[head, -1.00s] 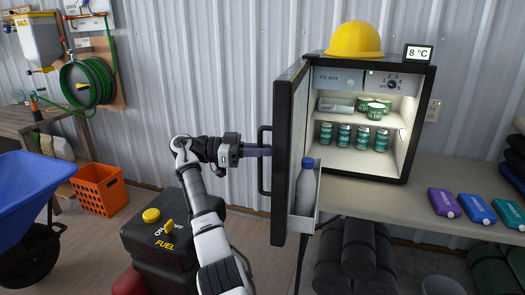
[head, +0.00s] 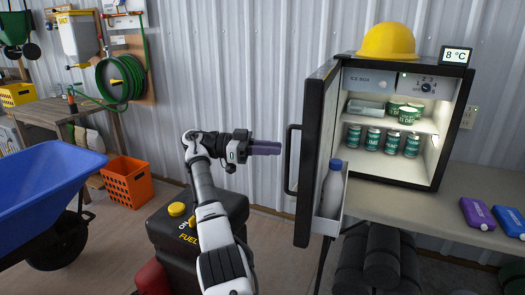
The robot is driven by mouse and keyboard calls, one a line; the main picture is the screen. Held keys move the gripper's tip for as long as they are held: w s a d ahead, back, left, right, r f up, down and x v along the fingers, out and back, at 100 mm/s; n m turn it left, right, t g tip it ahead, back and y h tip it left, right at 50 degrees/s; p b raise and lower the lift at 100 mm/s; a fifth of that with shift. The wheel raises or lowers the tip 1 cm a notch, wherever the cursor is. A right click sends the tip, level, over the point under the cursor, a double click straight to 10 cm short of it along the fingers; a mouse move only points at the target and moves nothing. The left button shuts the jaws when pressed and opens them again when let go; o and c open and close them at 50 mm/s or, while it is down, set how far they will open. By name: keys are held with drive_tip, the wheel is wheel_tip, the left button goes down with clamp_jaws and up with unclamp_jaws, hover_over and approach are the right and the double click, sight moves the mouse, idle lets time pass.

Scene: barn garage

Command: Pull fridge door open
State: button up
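The small black fridge (head: 440,190) stands on the bench with its lit white inside facing me. Its door (head: 317,150) stands wide open, swung out to the left and seen nearly edge-on. The black bar handle (head: 289,165) is on the door's left, outer face. A white bottle with a blue cap (head: 332,188) sits in the door's inner rack. My gripper (head: 266,148) is left of the handle, pointing right at about the handle's upper part. A small gap shows between its purple fingers and the handle. I cannot tell how far apart the fingers are.
Cans and tubs stand on the fridge shelves. A yellow hard hat (head: 387,41) and a temperature display (head: 456,56) are on top. A black fuel container (head: 185,225) is below my arm. A blue wheelbarrow (head: 45,185) and an orange crate (head: 127,182) are at left.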

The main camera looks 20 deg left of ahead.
drive_tip(key=shift+v, duration=1.45)
